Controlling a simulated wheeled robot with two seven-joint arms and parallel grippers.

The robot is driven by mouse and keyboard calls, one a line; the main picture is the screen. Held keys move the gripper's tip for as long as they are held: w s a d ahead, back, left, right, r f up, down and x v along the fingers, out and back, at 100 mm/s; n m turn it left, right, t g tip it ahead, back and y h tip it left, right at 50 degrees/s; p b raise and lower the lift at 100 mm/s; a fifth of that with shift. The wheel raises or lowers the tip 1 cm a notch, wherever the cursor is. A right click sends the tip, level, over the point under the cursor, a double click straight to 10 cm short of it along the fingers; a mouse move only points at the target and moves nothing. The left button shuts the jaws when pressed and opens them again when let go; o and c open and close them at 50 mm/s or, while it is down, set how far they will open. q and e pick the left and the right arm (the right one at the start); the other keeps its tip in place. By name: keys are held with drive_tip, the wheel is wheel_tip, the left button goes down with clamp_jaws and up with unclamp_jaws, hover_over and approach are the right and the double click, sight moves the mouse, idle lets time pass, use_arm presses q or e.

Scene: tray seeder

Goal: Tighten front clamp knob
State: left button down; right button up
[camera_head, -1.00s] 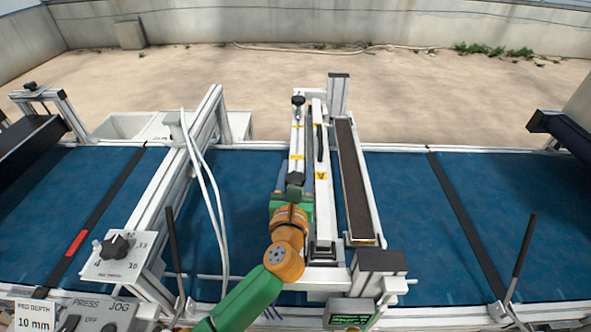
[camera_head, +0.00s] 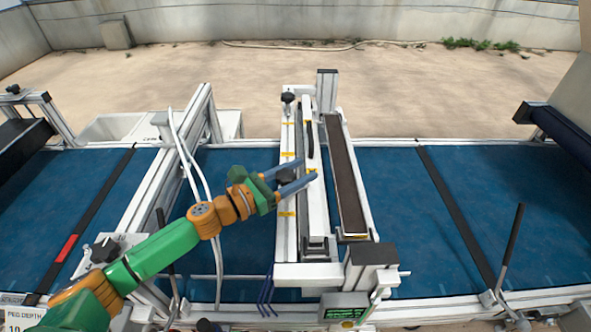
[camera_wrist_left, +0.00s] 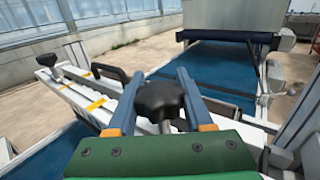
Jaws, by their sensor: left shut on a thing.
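The front clamp knob (camera_head: 286,175) is black and lobed, on the white rail of the seeder's crosswise bar. My left gripper (camera_head: 307,169) reaches over that rail from the left, with its blue fingers on either side of the knob. The left wrist view shows the knob (camera_wrist_left: 160,98) between the two fingers, and the gripper is shut on it. The fingers partly hide the knob in the head view. A second black knob (camera_head: 288,97) stands at the far end of the same rail and also shows in the left wrist view (camera_wrist_left: 47,57). My right gripper is not in view.
A long brown-topped trough (camera_head: 343,175) runs beside the rail. The blue belt (camera_head: 390,200) passes beneath the bar. White cables (camera_head: 181,150) hang from the frame on the left. A dial box (camera_head: 105,250) is partly behind my left arm.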

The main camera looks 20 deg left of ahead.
use_arm(q)
drive_tip(key=shift+m+g+h+b, duration=0.3)
drive_tip(key=shift+m+g+h, duration=0.2)
drive_tip(key=shift+h, duration=0.1)
drive_tip(key=shift+s+d+r+m+g+h+b, duration=0.15)
drive_tip(key=shift+s+m+g+h+b, duration=0.1)
drive_tip(key=shift+m+g+h+b, duration=0.95)
drive_tip(key=shift+s+d+f+m+g+h+b, duration=0.1)
drive_tip(key=shift+s+d+m+g+h+b, duration=0.25)
drive_tip(key=shift+m+g+b, duration=0.85)
drive_tip(key=shift+s+r+m+g+h+b, duration=0.15)
drive_tip(key=shift+m+g+h+b, duration=0.65)
drive_tip(key=shift+g+b, duration=0.95)
drive_tip(key=shift+c, duration=1.5)
unclamp_jaws()
drive_tip(key=shift+f, duration=0.1)
